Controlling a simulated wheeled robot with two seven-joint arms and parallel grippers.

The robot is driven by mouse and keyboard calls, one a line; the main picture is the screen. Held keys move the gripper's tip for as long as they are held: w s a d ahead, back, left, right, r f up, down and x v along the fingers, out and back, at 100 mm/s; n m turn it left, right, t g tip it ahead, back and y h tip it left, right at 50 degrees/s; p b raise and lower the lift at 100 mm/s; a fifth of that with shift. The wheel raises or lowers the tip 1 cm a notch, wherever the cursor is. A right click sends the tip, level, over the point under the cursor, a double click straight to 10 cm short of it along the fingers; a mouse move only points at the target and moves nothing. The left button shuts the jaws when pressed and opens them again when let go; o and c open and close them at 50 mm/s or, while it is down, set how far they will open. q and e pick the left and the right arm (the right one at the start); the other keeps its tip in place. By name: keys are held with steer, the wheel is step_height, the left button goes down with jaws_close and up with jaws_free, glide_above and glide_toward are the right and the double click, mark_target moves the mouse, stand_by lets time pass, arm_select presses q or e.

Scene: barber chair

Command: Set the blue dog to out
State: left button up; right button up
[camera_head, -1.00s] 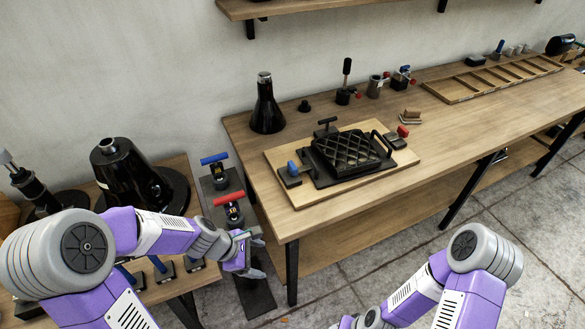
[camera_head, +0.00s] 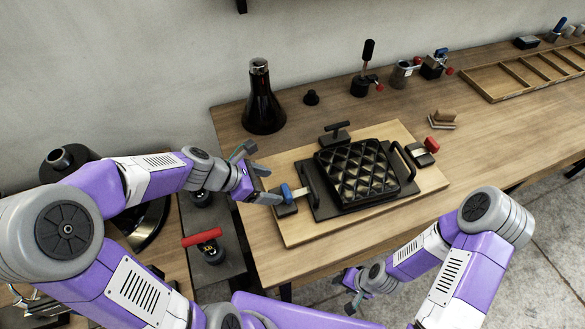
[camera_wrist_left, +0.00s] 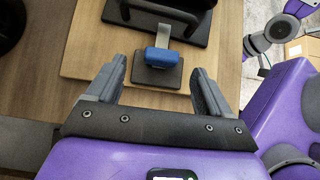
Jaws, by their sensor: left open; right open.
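The blue dog (camera_head: 286,193) is a small clamp with a blue grip on a dark base plate, at the left side of the black grid-topped fixture (camera_head: 360,173). In the left wrist view the blue dog (camera_wrist_left: 160,57) lies ahead, with its pale bar pointing toward the black fixture. My left gripper (camera_head: 258,175) is open and empty, just left of the blue dog. In the left wrist view its fingers (camera_wrist_left: 160,80) are spread on both sides of the blue grip, a little short of it. My right gripper (camera_head: 350,290) is open and empty in front of the bench.
A red-gripped dog (camera_head: 425,150) sits at the fixture's right side, and a black handle (camera_head: 338,130) stands behind it. The fixture rests on a wooden board (camera_head: 300,232). A black flask-shaped object (camera_head: 262,105) stands behind my left gripper.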

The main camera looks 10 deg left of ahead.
mark_target(286, 191)
arm_select(q)
steer(key=b+x, duration=0.1)
steer(key=x, duration=0.1)
steer(key=b+x, duration=0.1)
steer(key=x, duration=0.1)
steer(key=b+x, duration=0.1)
steer(key=x, duration=0.1)
steer(key=shift+s+d+f, duration=0.15)
steer(key=shift+d+f, duration=0.1)
steer(key=shift+f, duration=0.05)
steer(key=shift+d+f, duration=0.2)
steer(key=shift+w, duration=0.2)
arm_select(e)
steer(key=f, duration=0.3)
steer(key=shift+s, duration=0.2)
arm_select(q)
steer(key=shift+c, duration=0.5)
